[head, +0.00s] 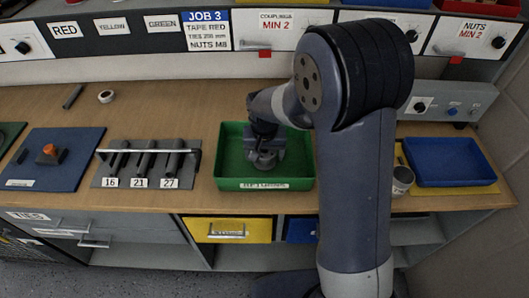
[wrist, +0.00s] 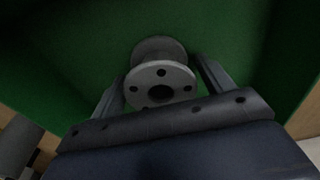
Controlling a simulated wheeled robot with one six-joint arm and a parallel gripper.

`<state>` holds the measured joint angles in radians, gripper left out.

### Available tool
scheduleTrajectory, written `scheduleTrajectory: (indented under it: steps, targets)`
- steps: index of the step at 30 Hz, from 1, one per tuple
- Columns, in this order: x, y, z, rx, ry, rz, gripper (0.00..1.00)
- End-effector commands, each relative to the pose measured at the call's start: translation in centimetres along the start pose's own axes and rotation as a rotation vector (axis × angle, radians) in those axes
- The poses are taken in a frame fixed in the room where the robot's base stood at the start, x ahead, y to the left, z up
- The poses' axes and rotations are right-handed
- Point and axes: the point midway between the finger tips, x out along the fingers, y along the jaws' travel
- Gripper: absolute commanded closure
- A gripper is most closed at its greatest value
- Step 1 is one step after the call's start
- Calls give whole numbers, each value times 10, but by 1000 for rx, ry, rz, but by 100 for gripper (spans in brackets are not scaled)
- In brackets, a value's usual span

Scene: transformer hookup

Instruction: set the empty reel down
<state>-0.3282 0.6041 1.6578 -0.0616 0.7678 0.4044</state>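The empty reel (wrist: 160,84) is grey, with a round holed flange facing the wrist camera. It sits between the two fingers of my gripper (wrist: 160,72). The left finger is close against its edge; a thin gap seems to show on the right, so I cannot tell whether the fingers grip it. In the head view the reel (head: 262,160) is low inside the green tray (head: 226,183), under my gripper (head: 264,146). Green floor shows around it in the wrist view. I cannot tell whether it touches the floor. My wrist hides part of the tray.
Left of the tray is a rack with dark rods (head: 107,178) labelled 16, 21 and 27, then a blue mat (head: 68,176). A blue tray (head: 445,160) and a small can (head: 402,180) stand to the right. A white ring (head: 106,96) lies at the back left.

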Motion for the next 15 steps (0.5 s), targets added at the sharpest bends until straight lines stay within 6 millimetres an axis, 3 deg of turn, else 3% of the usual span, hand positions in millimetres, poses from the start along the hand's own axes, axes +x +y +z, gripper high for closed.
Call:
scheduleTrajectory:
  steps: [10, 15]
  targets:
    - [-7, 0, -1, 0, 1, -1, 24]
    - [-34, 0, -2, 0, 6, -3, 24]
